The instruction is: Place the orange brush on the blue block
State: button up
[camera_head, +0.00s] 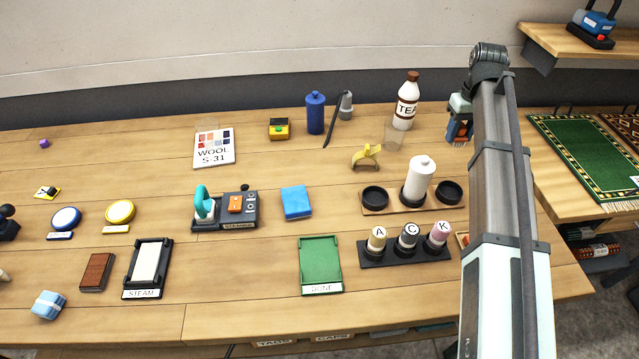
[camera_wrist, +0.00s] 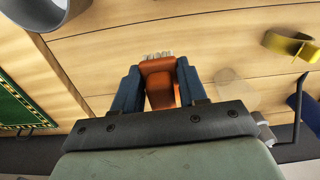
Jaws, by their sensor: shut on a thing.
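My gripper (camera_head: 459,130) is at the right rear of the table, with its dark blue fingers shut on the orange brush. In the wrist view the orange brush (camera_wrist: 160,82) sits between the fingers, its pale bristles at the far end. In the head view the brush is mostly hidden by the fingers. A bright blue block (camera_head: 296,202) lies on the table near the middle, well to the left of and nearer than my gripper. Its top looks bare.
A tea bottle (camera_head: 406,101) stands just left of my gripper. A teal-handled steamer unit (camera_head: 225,212) is left of the blue block.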

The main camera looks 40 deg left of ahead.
jog(key=s+a+n, duration=0.2)
jog(key=s+a, duration=0.5)
jog(key=a, duration=0.4)
notch_tip(320, 180, up, 3)
jog(key=m, duration=0.2)
send_over(296, 202)
jog(key=shift+f, duration=4.95)
jog(key=shift+f, duration=0.1)
jog(key=o, duration=1.1)
